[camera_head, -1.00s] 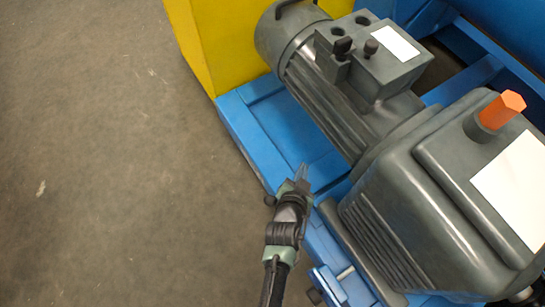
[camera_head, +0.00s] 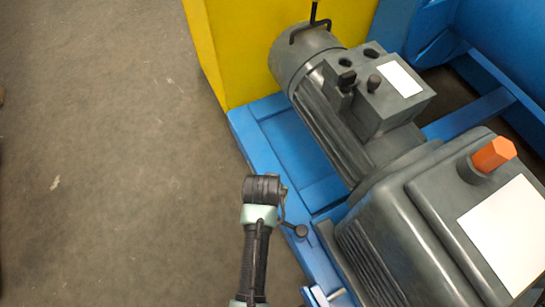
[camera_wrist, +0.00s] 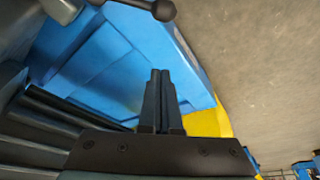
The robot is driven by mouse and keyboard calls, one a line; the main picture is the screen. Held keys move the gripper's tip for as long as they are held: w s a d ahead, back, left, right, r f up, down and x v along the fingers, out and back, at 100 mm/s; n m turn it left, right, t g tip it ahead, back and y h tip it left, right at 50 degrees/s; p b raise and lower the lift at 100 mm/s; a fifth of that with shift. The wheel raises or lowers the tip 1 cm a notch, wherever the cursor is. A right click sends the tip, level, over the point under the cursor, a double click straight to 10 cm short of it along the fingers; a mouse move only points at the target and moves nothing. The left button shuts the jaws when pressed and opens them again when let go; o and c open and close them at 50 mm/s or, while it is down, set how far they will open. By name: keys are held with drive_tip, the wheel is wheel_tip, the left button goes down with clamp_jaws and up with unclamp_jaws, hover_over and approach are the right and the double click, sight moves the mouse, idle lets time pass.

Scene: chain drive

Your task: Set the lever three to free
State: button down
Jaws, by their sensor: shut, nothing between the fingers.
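A dark lever with a ball knob (camera_head: 301,231) sits at the edge of the blue base, beside the grey gearbox. In the wrist view a dark rod with a ball end (camera_wrist: 163,10) crosses the top, beyond my fingertips and apart from them. My gripper (camera_wrist: 160,73) is shut and empty, with its fingers side by side over the blue base. A second dark handle (camera_head: 314,14) stands at the motor's far end. No label shows which lever is three, and its setting cannot be read.
The grey motor (camera_head: 335,120) and the gearbox (camera_head: 440,215) with an orange hex plug (camera_head: 494,153) fill the right side. A yellow housing (camera_head: 232,55) stands behind the blue base (camera_head: 275,135). The floor at left is clear.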

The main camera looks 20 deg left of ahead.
sight(286, 224)
wheel_tip(286, 224, down, 8)
drive_tip(key=s+b, duration=0.1)
drive_tip(key=b, duration=0.5)
drive_tip(key=shift+d+b, duration=0.15)
drive_tip(key=shift+b, duration=0.2)
drive_tip(key=shift+s+p, duration=0.25)
drive_tip(key=shift+p, duration=0.05)
drive_tip(key=shift+s+n+p, duration=0.2)
drive_tip(key=shift+n+p, duration=0.2)
